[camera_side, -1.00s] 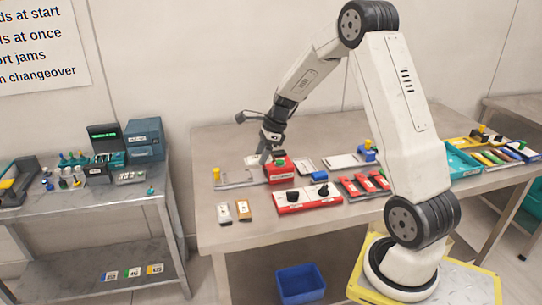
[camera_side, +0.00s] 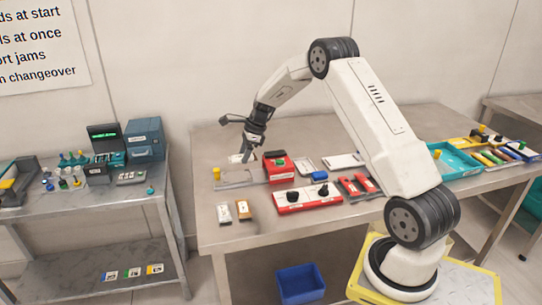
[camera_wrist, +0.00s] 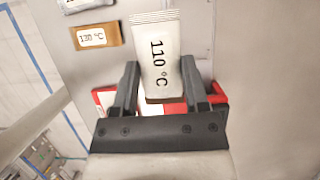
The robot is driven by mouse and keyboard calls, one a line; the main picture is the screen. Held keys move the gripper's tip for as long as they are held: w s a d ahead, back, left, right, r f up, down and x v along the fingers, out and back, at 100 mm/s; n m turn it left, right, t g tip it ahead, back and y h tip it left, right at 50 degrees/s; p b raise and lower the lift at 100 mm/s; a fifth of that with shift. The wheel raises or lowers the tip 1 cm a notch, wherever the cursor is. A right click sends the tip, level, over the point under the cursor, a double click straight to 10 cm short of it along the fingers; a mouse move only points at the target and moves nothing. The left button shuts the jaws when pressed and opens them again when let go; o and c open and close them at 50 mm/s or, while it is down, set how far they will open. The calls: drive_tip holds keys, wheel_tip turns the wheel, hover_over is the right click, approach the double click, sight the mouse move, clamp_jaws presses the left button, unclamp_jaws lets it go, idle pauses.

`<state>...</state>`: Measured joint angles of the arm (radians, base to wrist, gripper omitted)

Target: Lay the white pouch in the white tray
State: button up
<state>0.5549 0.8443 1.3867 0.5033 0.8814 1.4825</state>
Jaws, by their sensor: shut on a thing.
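My gripper (camera_side: 246,153) is shut on a white pouch (camera_wrist: 157,48) printed "110 °C". In the wrist view the pouch stands out between the two dark fingers (camera_wrist: 160,70). In the side view the held pouch (camera_side: 236,158) is a small pale patch at the fingertips, above the back left of the table; its height over the surface is hard to tell. A small white-rimmed tray (camera_side: 304,164) and a wider flat white piece (camera_side: 343,161) lie to the right, beyond a red block; I cannot tell which is the white tray.
The red block (camera_side: 279,168) stands just right of my gripper. A grey plate with a yellow knob (camera_side: 235,178) lies below it. A pale pouch (camera_side: 225,213) and a brown pouch (camera_side: 243,210) lie at the front left. A red panel with black knobs (camera_side: 307,198) lies in front.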

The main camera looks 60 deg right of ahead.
hover_over(235, 176)
drive_tip(key=s, duration=0.2)
drive_tip(key=shift+w+d+f, duration=0.1)
drive_tip(key=shift+f, duration=1.15)
drive_tip(key=shift+w+d+f, duration=0.1)
drive_tip(key=shift+f, duration=1.1)
drive_tip(key=shift+w+d+f, duration=0.1)
drive_tip(key=shift+w+f, duration=0.2)
drive_tip(key=shift+f, duration=1.55)
drive_tip(key=shift+f, duration=0.1)
drive_tip(key=o, duration=1.2)
drive_tip(key=shift+o, duration=0.2)
drive_tip(key=v, duration=0.7)
drive_tip(key=shift+s+r, duration=0.2)
drive_tip(key=shift+r, duration=0.15)
